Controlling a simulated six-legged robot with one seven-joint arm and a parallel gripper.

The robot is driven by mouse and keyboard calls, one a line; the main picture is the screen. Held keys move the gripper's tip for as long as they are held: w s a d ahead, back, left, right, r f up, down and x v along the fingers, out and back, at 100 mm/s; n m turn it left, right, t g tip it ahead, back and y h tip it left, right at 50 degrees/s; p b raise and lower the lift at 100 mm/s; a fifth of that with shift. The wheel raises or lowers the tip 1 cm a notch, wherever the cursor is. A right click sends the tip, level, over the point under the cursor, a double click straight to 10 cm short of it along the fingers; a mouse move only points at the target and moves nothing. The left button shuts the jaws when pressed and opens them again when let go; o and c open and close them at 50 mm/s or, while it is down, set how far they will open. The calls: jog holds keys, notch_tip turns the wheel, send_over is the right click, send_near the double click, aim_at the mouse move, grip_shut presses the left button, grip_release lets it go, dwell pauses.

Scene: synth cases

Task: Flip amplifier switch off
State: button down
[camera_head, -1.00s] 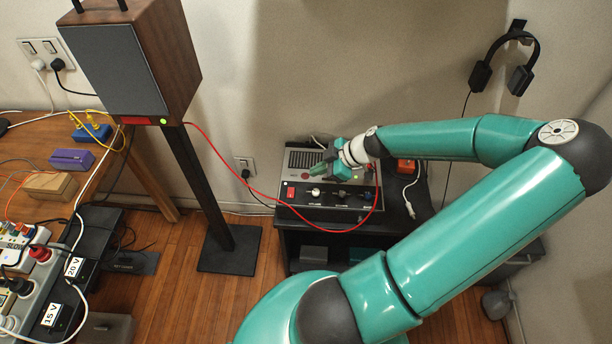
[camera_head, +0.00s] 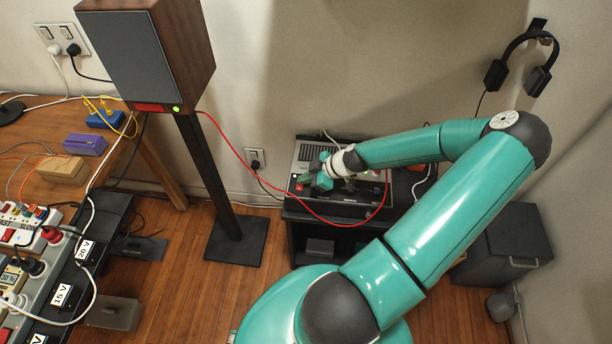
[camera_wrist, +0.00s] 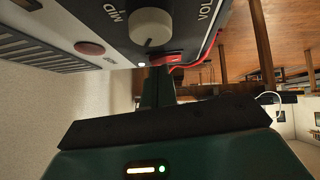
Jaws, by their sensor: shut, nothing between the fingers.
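The amplifier (camera_head: 352,208) is a dark box with a grey vented top on a low black stand. Its red switch (camera_head: 299,188) is at the front left of the panel. My gripper (camera_head: 302,179) is shut and empty, with its tips close to that switch. In the wrist view the closed fingers (camera_wrist: 158,84) reach up to a red part (camera_wrist: 168,59) beside a grey knob (camera_wrist: 152,27). The fingers partly hide this red part, so I cannot tell whether they touch it or which way it is set. A small white light (camera_wrist: 141,64) glows beside it.
A wooden speaker (camera_head: 150,55) with a green light stands on a black pole to the left. A red cable (camera_head: 245,162) loops from it across the amplifier's front. A workbench (camera_head: 35,130) is at far left, a dark cabinet (camera_head: 505,245) at right.

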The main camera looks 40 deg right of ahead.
jog(key=shift+f, duration=0.2)
dwell(0.4)
jog(key=shift+s+a+r, duration=0.1)
jog(key=shift+s+a, duration=0.35)
jog(key=shift+a, duration=0.2)
jog(key=shift+w+r, duration=0.1)
jog(key=shift+r, duration=0.05)
